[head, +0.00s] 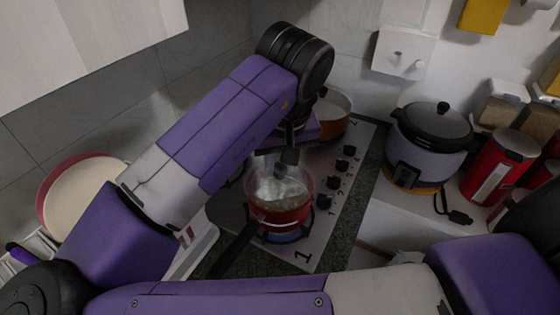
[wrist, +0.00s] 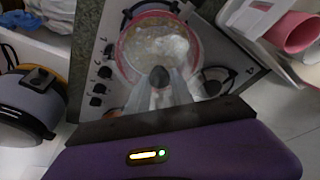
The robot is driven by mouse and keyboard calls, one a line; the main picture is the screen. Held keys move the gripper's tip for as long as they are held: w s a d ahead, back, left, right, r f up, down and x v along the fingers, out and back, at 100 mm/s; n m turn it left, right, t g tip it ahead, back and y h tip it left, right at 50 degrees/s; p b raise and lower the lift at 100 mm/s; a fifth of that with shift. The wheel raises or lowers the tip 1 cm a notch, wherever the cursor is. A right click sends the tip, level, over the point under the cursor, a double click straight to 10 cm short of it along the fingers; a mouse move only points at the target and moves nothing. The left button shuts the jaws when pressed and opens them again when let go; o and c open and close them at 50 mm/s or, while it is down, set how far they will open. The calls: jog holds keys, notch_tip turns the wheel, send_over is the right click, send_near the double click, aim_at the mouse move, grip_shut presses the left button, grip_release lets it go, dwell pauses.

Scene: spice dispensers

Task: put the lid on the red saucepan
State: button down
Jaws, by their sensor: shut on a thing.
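The red saucepan (head: 282,213) sits on the front burner of the stove, with its dark handle (head: 233,250) pointing toward the lower left. My gripper (head: 286,163) is right above the pan, pointing down, and is shut on the dark knob of a clear glass lid (head: 278,188). In the wrist view, the knob (wrist: 158,77) lies between my fingers, and the pink-red pan rim (wrist: 122,62) shows around pale contents. The lid is over the pan opening, but I cannot tell whether it touches the rim all round.
An orange pot (head: 335,122) stands on the rear burner. Stove knobs (head: 342,165) line the hob's right side. A rice cooker (head: 430,145) and a red canister (head: 500,165) stand on the right counter. A large pan (head: 80,195) is at left.

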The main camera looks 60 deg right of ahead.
aim_at(280, 168)
jog(key=shift+f, duration=0.45)
jog(key=c, duration=0.6)
grip_release()
jog(key=shift+o, duration=0.2)
jog(key=shift+r, duration=0.1)
notch_tip(280, 168, up, 7)
jog(key=p, duration=0.6)
dwell(0.5)
